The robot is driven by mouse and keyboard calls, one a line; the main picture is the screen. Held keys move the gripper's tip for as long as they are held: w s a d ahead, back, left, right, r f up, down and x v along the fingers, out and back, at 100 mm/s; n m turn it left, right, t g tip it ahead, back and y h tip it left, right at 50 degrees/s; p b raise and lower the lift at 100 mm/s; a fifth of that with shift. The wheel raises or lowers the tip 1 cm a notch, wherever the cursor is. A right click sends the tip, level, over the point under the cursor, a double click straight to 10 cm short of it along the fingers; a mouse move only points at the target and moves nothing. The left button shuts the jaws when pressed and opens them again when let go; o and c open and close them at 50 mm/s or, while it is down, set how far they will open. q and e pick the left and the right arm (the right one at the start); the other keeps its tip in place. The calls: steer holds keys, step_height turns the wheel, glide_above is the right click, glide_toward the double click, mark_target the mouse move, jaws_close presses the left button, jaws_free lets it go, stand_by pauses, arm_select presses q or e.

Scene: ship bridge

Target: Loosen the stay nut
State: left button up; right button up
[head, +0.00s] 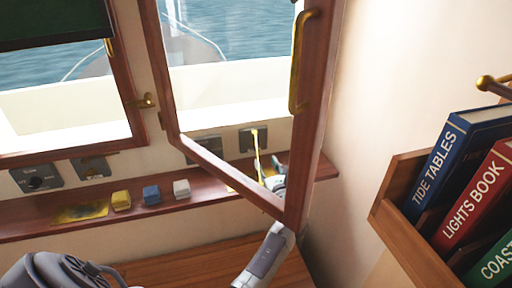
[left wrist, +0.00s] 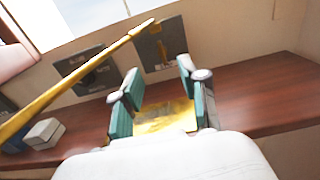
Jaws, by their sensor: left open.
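The wood-framed window sash (head: 300,150) stands swung open, with a brass handle (head: 297,62) on its edge. A thin brass stay bar (head: 256,150) shows through its glass. In the left wrist view the bar (left wrist: 85,70) slants from lower left to upper middle, beyond and left of the fingers. I cannot make out the stay nut in either view. My left gripper (head: 273,176) is by the sill, partly hidden behind the sash frame. In the left wrist view its teal-padded fingers (left wrist: 160,92) are apart with nothing held. My right gripper is not in view.
On the sill (head: 215,195) are a yellow block (head: 121,201), a blue block (head: 151,195), a white block (head: 181,188) and a flat yellow patch (head: 80,212). A wooden rack (head: 400,205) with books stands at right. Bare wall lies between sash and rack.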

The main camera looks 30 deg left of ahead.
arm_select(q)
steer(key=b+x, duration=0.1)
steer(key=x, duration=0.2)
steer(key=b+x, duration=0.2)
steer(key=x, duration=0.1)
steer(key=b+x, duration=0.1)
steer(key=x, duration=0.3)
steer(key=shift+f, duration=0.25)
steer(key=shift+w+a+r+b, duration=0.15)
steer(key=shift+w+a+b, duration=0.25)
steer(key=shift+w, duration=0.05)
jaws_close()
